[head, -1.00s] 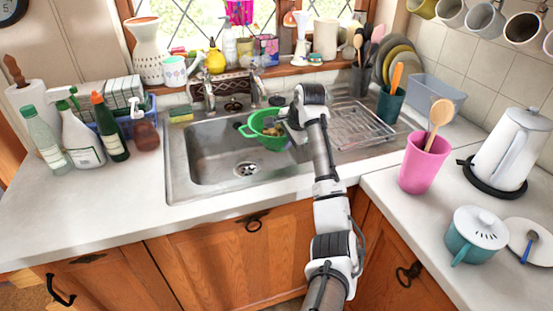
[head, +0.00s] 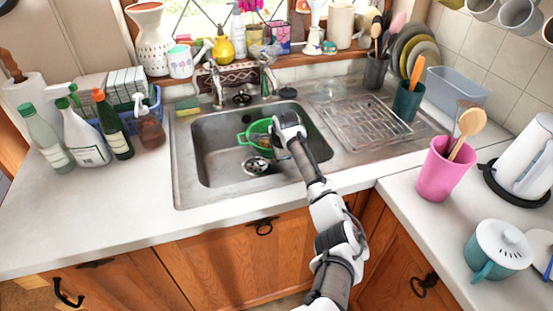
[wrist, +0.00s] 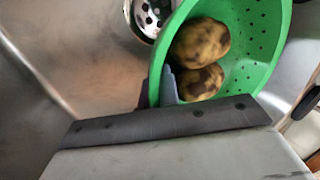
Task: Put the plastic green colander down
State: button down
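In the wrist view the colander (wrist: 258,55) is tilted and holds potatoes (wrist: 200,42). My gripper (wrist: 165,88) is at the colander's near rim, with a dark finger against the inside of the wall; it looks shut on the rim. I cannot tell whether the colander touches the basin floor.
The metal drain strainer (head: 255,165) lies in the basin, left of my arm. The faucet (head: 218,85) stands behind the basin. An empty wire rack (head: 365,123) is on the drainboard to the right. Bottles (head: 85,135) stand on the left counter.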

jog(key=shift+f+p, duration=0.55)
jog(key=shift+f, duration=1.6)
jog(key=shift+f, duration=0.15)
jog(key=c, duration=1.7)
grip_release()
jog(key=b+v, duration=0.3)
jog(key=v, duration=0.9)
